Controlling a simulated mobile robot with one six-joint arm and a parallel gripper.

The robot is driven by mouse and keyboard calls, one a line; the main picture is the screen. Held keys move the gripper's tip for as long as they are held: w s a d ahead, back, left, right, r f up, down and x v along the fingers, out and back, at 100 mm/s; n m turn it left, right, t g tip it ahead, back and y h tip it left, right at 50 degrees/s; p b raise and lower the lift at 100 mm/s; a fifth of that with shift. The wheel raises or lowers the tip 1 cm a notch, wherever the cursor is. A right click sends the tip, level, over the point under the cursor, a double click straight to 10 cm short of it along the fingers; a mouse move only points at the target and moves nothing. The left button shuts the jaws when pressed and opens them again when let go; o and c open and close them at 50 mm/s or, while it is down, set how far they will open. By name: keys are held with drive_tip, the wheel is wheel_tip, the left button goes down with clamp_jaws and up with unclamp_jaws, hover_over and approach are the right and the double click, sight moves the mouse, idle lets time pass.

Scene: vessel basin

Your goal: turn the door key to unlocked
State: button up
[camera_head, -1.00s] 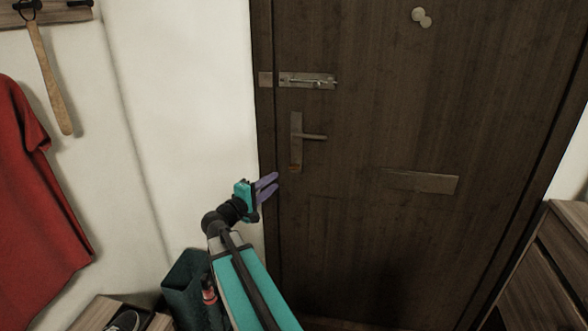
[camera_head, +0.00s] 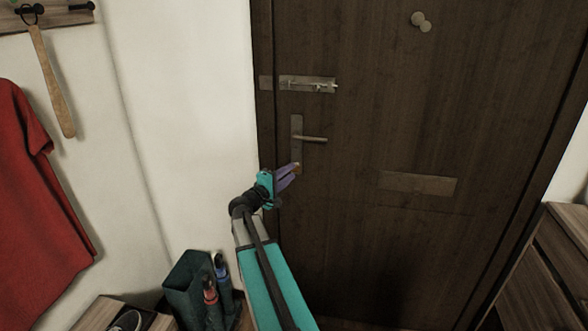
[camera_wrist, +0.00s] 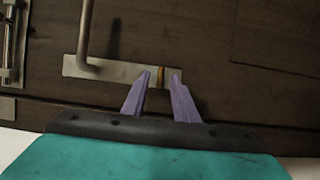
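The door key (camera_wrist: 161,76) shows in the wrist view as a small brass-coloured piece at the end of the handle plate (camera_wrist: 115,72). My gripper (camera_wrist: 158,76) is open, with its two purple fingers on either side of the key in the picture. Whether they touch it cannot be told. In the head view my gripper (camera_head: 296,168) is at the lower end of the handle plate (camera_head: 297,128), and the key is mostly hidden by the fingers. The lever handle (camera_head: 313,139) points right. The door (camera_head: 420,250) is dark wood and closed.
A slide bolt (camera_head: 308,84) sits above the handle. A metal letter plate (camera_head: 418,184) is to the right. A red garment (camera_head: 38,190) and a shoehorn (camera_head: 52,80) hang at left. A dark holder with umbrellas (camera_head: 188,285) stands beside my arm. A wooden cabinet (camera_head: 560,260) is at right.

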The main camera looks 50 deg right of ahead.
sight(295, 169)
drive_tip(key=shift+w+d+p, duration=0.15)
drive_tip(key=shift+d, duration=0.85)
drive_tip(key=shift+w+d+p, duration=0.15)
drive_tip(key=shift+d, duration=0.85)
drive_tip(key=shift+c, duration=0.3)
clamp_jaws()
drive_tip(key=shift+a, duration=0.2)
drive_tip(key=shift+d, duration=0.1)
